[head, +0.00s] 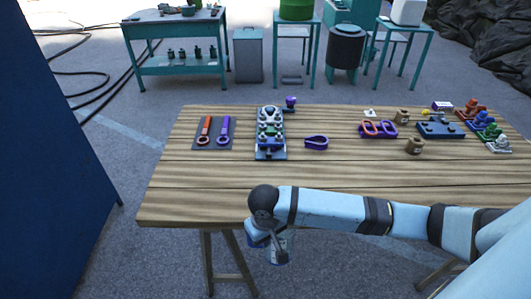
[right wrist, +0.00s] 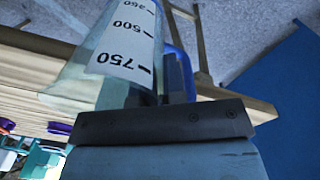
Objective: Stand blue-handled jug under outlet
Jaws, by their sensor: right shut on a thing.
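The clear jug with a white scale marked 250, 500 and 750 (right wrist: 122,50) fills the upper left of the right wrist view. Its blue handle (right wrist: 183,66) is at the jaws. My right gripper (right wrist: 178,92) is shut on that handle. In the head view the right gripper (head: 264,241) and the jug (head: 283,249) hang in front of the workbench's near edge, above the floor. The arm hides part of the jug there. A green container (head: 296,9) and a white container (head: 407,11) stand on teal stands at the back; I cannot make out an outlet on either.
The wooden workbench (head: 215,188) holds several tools and parts along its far half; its near strip is clear. A blue panel (head: 50,170) stands at left. A grey bin (head: 248,55), dark barrel (head: 346,46) and teal trolley (head: 180,66) stand behind. Cables lie at far left.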

